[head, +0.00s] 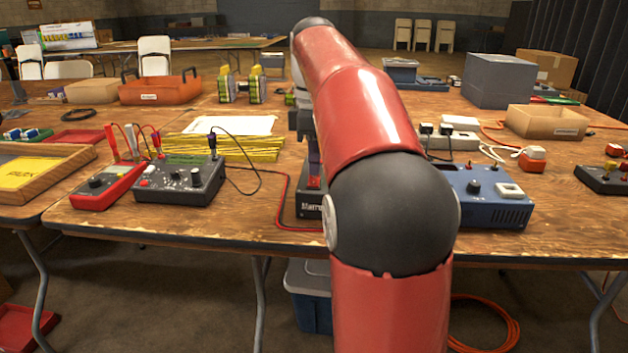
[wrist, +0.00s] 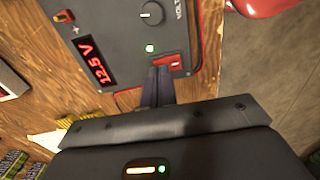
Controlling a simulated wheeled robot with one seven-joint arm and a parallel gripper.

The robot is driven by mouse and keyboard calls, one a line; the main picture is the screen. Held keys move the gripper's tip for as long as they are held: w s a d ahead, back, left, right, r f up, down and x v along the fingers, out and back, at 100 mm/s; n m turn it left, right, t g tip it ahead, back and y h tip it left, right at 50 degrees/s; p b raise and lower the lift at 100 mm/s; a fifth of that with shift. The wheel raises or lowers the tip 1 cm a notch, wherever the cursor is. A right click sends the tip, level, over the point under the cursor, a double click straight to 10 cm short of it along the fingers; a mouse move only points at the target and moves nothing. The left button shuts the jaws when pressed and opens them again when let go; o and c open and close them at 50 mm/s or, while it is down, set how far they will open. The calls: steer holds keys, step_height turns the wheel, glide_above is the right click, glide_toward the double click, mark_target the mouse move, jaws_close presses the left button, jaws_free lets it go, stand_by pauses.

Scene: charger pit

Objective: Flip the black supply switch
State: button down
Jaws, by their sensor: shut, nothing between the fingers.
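The black supply (head: 309,205) stands on the table, largely hidden in the head view behind my red arm. The red switch (wrist: 175,62) sits near the panel edge. My gripper (wrist: 160,70) is shut and empty, its tips over the panel just beside the switch. I cannot tell whether they touch it. In the head view my gripper (head: 314,176) points down at the supply.
A blue supply (head: 488,200) stands right of my arm. A dark meter box (head: 180,182) and a red meter (head: 107,187) with leads stand to the left. A red cable (head: 282,205) runs beside the black supply. Yellow strips (head: 235,147) lie behind.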

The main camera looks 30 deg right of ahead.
mark_target(314, 177)
steer(key=shift+f+b, duration=0.3)
steer(key=shift+f, duration=0.15)
step_height(314, 177, up, 5)
steer(key=p, duration=0.4)
steer(key=shift+f, duration=0.1)
steer(key=shift+r, duration=1.1)
steer(key=s+a+f+m+t, duration=0.2)
steer(key=s+a+f+m, duration=0.3)
steer(key=s+a+f, duration=0.2)
steer(key=s+a+f+m+t, duration=0.3)
steer(key=s+a+f+m, duration=0.3)
steer(key=s+f, duration=0.5)
steer(key=shift+s+a+t, duration=0.3)
steer(key=shift+s+a, duration=0.05)
steer(key=shift+s, duration=0.75)
steer(key=shift+d, duration=0.1)
